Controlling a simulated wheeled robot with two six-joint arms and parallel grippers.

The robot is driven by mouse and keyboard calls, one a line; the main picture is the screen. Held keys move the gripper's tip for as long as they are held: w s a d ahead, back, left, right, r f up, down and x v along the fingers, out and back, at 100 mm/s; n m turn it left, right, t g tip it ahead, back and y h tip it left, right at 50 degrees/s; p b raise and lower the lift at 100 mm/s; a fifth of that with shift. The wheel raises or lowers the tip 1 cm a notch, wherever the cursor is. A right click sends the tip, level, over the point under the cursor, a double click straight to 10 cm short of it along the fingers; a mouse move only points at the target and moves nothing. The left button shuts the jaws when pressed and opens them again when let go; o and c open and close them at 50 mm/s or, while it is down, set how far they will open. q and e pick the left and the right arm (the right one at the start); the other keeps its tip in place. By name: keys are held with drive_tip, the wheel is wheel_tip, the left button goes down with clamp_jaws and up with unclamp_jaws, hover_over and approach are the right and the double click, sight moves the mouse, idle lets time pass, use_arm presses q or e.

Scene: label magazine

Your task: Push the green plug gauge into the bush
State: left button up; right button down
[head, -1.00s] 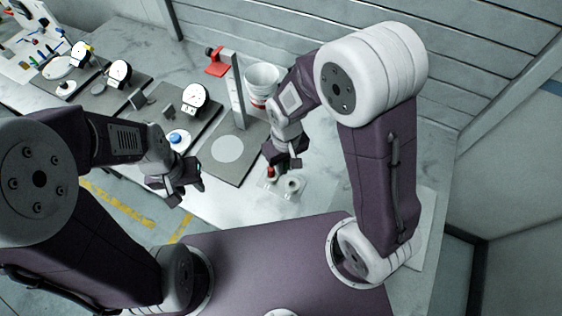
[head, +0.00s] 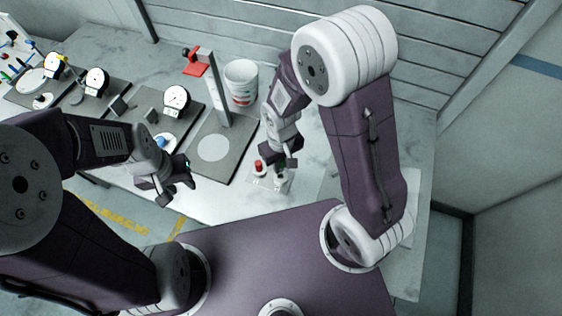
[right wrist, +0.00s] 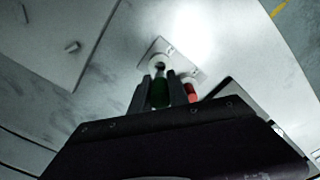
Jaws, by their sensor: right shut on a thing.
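My right gripper (right wrist: 160,88) is shut on the green plug gauge (right wrist: 161,93), which shows between the two fingers in the right wrist view. A pale bush (right wrist: 159,66) with a dark opening lies right at the gauge's far end. I cannot tell whether the tip is inside it. In the head view my right gripper (head: 279,168) is over the small clear plate (head: 263,183), hiding most of the gauge and bush. My left gripper (head: 178,190) is open and empty, over the table's front edge.
A red piece (head: 258,165) stands close beside my right gripper; it also shows in the right wrist view (right wrist: 193,91). A dark board with a pale disc (head: 214,148) and a post stands to the left. A white bucket (head: 241,85) is behind. Dial gauges (head: 176,100) stand further left.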

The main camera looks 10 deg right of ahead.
sight(281, 170)
wheel_tip(281, 170, down, 4)
drive_tip(key=shift+w+r+b, duration=0.1)
drive_tip(key=shift+b, duration=1.1)
drive_tip(key=shift+p, duration=0.4)
drive_tip(key=shift+f+b, duration=0.95)
drive_tip(key=shift+f, duration=0.2)
drive_tip(key=c, duration=1.2)
unclamp_jaws()
drive_tip(key=shift+o, duration=0.2)
drive_tip(key=shift+r, duration=0.1)
wheel_tip(281, 170, up, 9)
